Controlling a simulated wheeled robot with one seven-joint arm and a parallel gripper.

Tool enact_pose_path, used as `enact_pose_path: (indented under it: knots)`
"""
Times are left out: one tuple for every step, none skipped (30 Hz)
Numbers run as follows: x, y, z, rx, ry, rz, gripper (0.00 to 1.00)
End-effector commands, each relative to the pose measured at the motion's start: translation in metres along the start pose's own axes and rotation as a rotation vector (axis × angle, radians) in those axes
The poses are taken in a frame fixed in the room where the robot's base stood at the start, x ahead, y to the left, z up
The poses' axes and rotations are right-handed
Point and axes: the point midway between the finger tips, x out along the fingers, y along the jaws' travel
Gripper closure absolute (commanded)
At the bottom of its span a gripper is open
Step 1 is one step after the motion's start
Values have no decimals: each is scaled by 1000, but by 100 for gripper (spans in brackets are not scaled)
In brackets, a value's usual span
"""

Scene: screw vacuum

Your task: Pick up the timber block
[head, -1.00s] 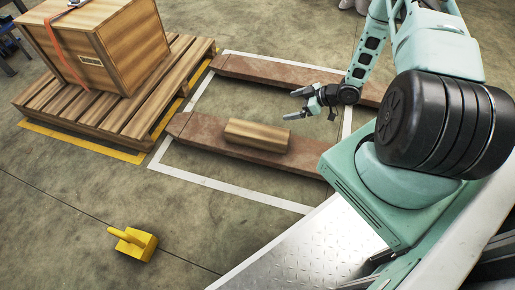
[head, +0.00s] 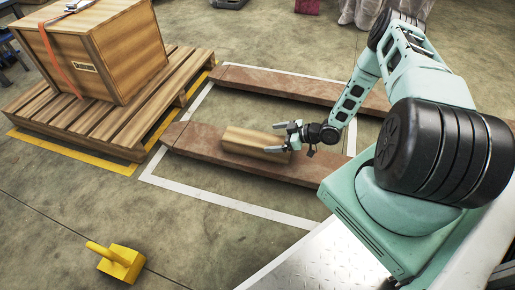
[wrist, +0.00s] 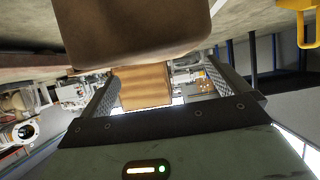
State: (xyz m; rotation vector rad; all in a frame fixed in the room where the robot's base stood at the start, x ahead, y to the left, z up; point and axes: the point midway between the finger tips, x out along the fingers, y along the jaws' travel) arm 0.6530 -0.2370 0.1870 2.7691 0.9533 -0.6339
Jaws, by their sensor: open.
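The timber block (head: 243,142) is a pale brown beam lying along the near reddish-brown rail (head: 190,139) in the head view. My gripper (head: 276,138) is at the block's right end, with its fingers apart and pointing left along the block. In the wrist view, a large brown end face, which looks like the block (wrist: 135,28), fills the top centre close to the camera. My open gripper (wrist: 165,90) shows there with a finger on each side and nothing clamped between them. I cannot tell whether a finger touches the block.
A strapped wooden crate (head: 110,55) stands on a slatted pallet (head: 175,95) at upper left. A second rail (head: 285,88) lies behind the block's rail, inside white floor lines. A yellow wedge-like object (head: 120,262) sits on the floor at lower left. Bare floor surrounds it.

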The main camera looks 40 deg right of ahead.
Motion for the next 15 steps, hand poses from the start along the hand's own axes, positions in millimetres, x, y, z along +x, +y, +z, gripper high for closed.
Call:
enact_pose_path:
  knots:
    - [3,0,1,0,0,0,0]
    - [5,0,1,0,0,0,0]
    - [7,0,1,0,0,0,0]
    - [9,0,1,0,1,0,0]
    - [12,0,2,0,1,0,0]
    - [17,-1,4,1,1,0,0]
    - [21,-1,5,1,1,0,0]
    - [26,-1,6,0,1,-1,0]
    - [31,-2,6,0,2,-1,0]
    - [35,-2,7,0,2,-1,0]
    - [39,-2,7,0,1,-1,0]
    - [45,-2,6,-1,1,0,0]
    - [48,-2,5,-1,1,0,0]
    - [51,-2,5,-1,1,0,0]
    - [54,-2,4,-1,1,0,0]
